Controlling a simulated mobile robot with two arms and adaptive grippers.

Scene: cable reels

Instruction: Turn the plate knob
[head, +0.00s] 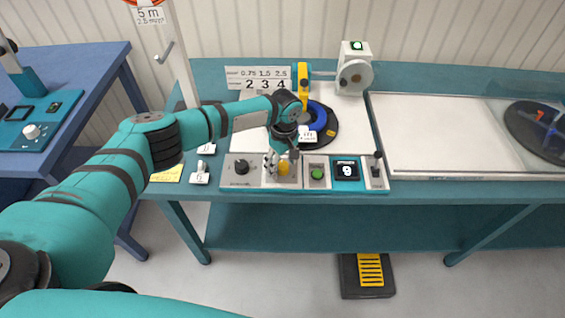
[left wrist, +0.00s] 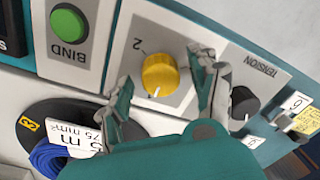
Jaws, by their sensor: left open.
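A yellow knob (left wrist: 160,75) with a white pointer line sits on a light panel in the left wrist view, beside a printed "2". In the head view the yellow knob (head: 284,169) is on the console at the table's front edge. My left gripper (head: 276,162) is over it. In the left wrist view the open fingers of my left gripper (left wrist: 165,78) stand on either side of the knob, with a gap showing; I cannot tell whether either touches it. Part of the panel's lettering is hidden by a finger. My right gripper is out of view.
A black tension knob (left wrist: 242,103) is close beside one finger. A green BIND button (left wrist: 69,24) is on the other side. A display reading 9 (head: 347,170) and a small lever (head: 377,165) are further right. A reel with blue cable (head: 318,117) lies behind the console.

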